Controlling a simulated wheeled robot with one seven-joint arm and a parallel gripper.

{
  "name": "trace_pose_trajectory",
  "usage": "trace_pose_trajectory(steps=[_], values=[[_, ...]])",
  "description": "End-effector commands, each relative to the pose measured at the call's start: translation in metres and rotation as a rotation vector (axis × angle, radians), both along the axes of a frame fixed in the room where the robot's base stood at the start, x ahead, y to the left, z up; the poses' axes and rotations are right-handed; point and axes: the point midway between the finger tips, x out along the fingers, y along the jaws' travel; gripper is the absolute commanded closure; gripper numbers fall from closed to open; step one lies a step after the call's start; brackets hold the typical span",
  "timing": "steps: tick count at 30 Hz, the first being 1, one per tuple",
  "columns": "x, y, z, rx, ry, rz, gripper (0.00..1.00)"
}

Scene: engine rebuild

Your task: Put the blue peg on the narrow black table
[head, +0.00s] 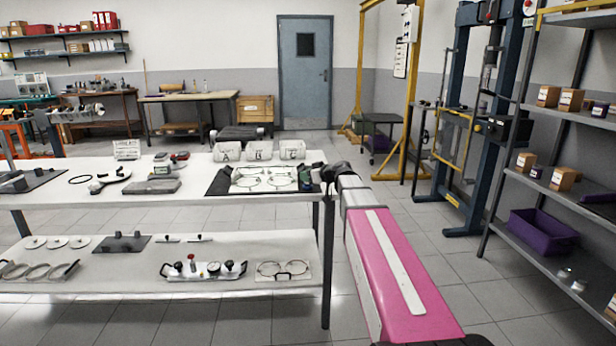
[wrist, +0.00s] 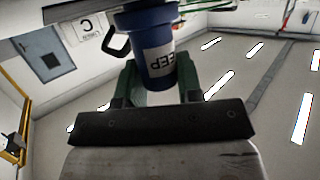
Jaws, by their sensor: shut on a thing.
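My gripper (wrist: 157,82) is shut on a blue cup-like thing (wrist: 150,32) with a black side handle and a white label, held between its green fingers. No plain blue peg can be made out. In the head view my gripper (head: 312,182) is small, at the right end of the white workbench (head: 215,198), and what it holds is hard to see. A narrow dark table (head: 381,117) stands at the back right, beside the yellow gantry, with a purple item under it.
The bench holds white cylinders marked with letters (head: 258,152), a dark mat with ring parts (head: 220,182) and a grey block (head: 152,186). Its lower shelf (head: 120,283) holds more parts. A blue press frame (head: 470,110) and shelving (head: 575,115) stand right. Floor between is clear.

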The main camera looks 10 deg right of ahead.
Motion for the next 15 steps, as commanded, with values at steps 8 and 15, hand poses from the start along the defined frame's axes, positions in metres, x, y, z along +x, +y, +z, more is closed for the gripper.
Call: trace_pose_trajectory(steps=[8, 15], values=[[-0.0001, -0.0001, -0.0025, -0.001, 0.001, 0.0, 0.5], [-0.0001, -0.0001, -0.0023, -0.001, 0.001, 0.0, 0.41]])
